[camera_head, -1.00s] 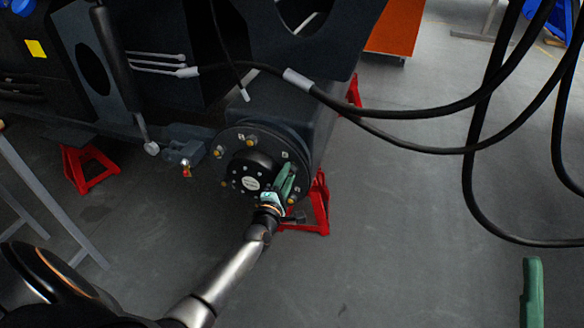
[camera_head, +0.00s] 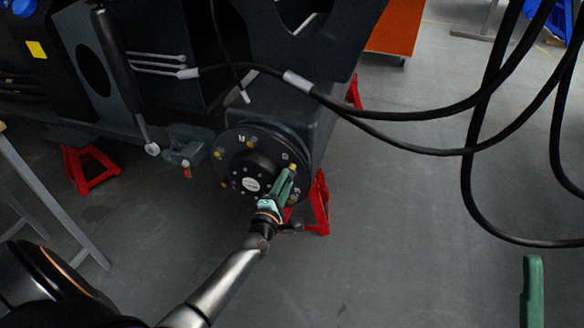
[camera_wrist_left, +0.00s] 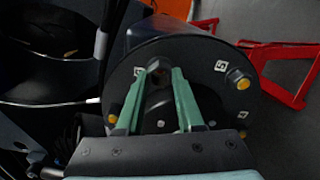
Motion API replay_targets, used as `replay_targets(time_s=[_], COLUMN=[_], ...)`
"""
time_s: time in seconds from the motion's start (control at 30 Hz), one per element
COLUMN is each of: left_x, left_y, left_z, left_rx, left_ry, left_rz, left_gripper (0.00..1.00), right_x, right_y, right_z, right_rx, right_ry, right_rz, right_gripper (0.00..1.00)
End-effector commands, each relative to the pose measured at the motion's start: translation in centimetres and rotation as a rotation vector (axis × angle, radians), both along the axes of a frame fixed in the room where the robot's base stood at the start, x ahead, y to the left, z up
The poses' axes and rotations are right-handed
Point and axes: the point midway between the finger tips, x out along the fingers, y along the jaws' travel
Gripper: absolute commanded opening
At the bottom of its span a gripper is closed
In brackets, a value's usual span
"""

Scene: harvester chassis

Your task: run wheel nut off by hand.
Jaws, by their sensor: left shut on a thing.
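The wheel hub (camera_head: 233,179) is a dark round flange with a domed centre cap and yellow-capped wheel nuts around its rim. My left gripper (camera_head: 290,172) has its green fingers shut on a wheel nut (camera_head: 293,167) at the right of the hub face.
Red stands (camera_head: 319,205) are beside and behind the hub, and another (camera_head: 90,168) is at the left. Black hoses (camera_head: 420,113) loop across the upper right. The grey floor (camera_head: 400,240) right of the hub is clear.

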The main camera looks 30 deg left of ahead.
Motion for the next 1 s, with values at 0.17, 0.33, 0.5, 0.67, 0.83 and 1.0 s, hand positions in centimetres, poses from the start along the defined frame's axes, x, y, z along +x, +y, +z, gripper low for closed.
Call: replay_targets(time_s=[0.17,0.33,0.5,0.67,0.83,1.0], left_x=[-0.7,-1.1,-2.6,-4.1,-5.5,-5.8], left_y=[-0.2,-0.3,-0.6,-1.0,-1.3,-1.4], left_z=[0.1,0.1,0.1,0.1,0.1,0.1], left_rx=[0.0,0.0,0.001,0.0,0.0,0.0], left_ry=[0.0,0.0,0.001,0.001,0.001,-0.001], left_rz=[0.0,0.0,0.001,0.0,0.0,0.0], left_gripper=[0.0,0.0,0.0,0.0,0.0,0.0], right_x=[0.0,0.0,0.0,0.0,0.0,0.0], right_y=[0.0,0.0,0.0,0.0,0.0,0.0], right_z=[0.4,0.5,1.2,1.7,2.1,2.2], right_rx=[0.0,-0.001,0.0,-0.001,0.0,0.0], right_ry=[0.001,0.001,0.001,0.001,0.001,0.001], right_rz=[0.0,0.0,0.0,0.0,0.0,0.0], right_gripper=[0.68,0.68,0.68,0.68,0.68,0.68])
